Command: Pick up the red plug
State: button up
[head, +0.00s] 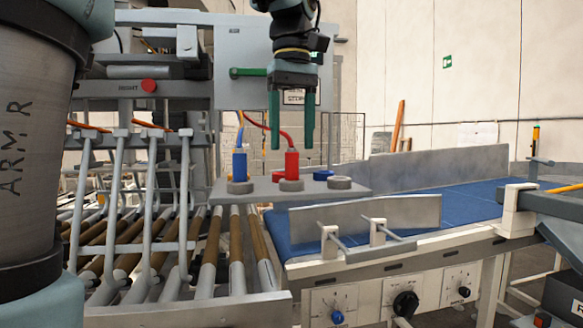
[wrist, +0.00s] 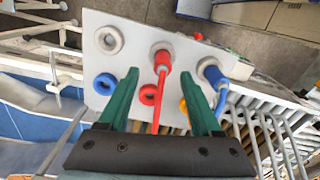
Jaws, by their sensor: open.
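The red plug (head: 292,165) stands upright in a grey ring socket at the middle of a light grey plate (head: 262,198), with a red cable from its top. In the wrist view the red plug (wrist: 161,61) appears between and just beyond my fingertips. My gripper (head: 291,146) is above the plug, with its green fingers pointing down, open and empty. In the wrist view my gripper (wrist: 159,78) has its fingers on either side of the red cable. Any contact with the plug cannot be told.
A blue plug (head: 240,166) stands left of the red one, in its own socket. An empty grey ring (head: 341,183) is at the right. Blue (wrist: 105,83), red (wrist: 150,94) and yellow (wrist: 184,106) rings also sit on the plate. A blue conveyor (head: 440,203) lies beyond.

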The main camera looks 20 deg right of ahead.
aim_at(291, 179)
jog(key=shift+s+a+f+p, duration=0.1)
jog(key=shift+f+p, duration=0.25)
jog(key=shift+f, duration=0.9)
jog(key=shift+s+a+f+p, duration=0.1)
jog(key=shift+f+p, duration=0.25)
jog(key=shift+f, duration=0.9)
grip_shut()
